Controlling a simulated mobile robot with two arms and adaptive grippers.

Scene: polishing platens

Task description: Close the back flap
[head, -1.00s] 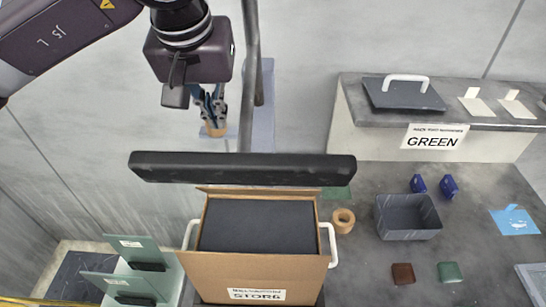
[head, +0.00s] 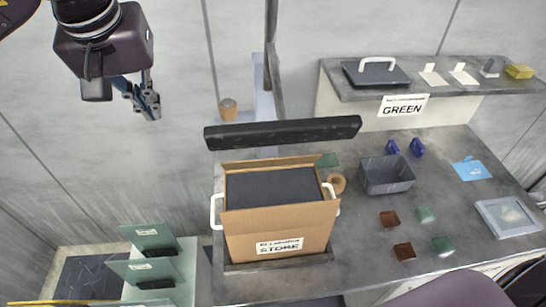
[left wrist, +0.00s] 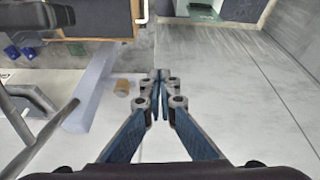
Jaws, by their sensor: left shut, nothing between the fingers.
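The cardboard box (head: 278,238) labelled STORE stands on the counter's left end in the head view. Its top is open and a dark block (head: 272,187) fills it. The back flap (head: 268,163) shows as a thin tan strip along the far rim, not folded over the block. My left gripper (head: 155,113) is shut and empty, well up and left of the box, touching nothing. Its closed fingers (left wrist: 160,75) are central in the left wrist view, where part of the box's dark top shows at the upper edge. My right gripper is not in view.
A black bar (head: 283,132) spans the space just behind the box. Behind it are a grey pole and a tan roll (head: 228,109). Green panels (head: 150,240) stand at lower left. A grey bin (head: 387,175) and small blocks lie on the counter right of the box.

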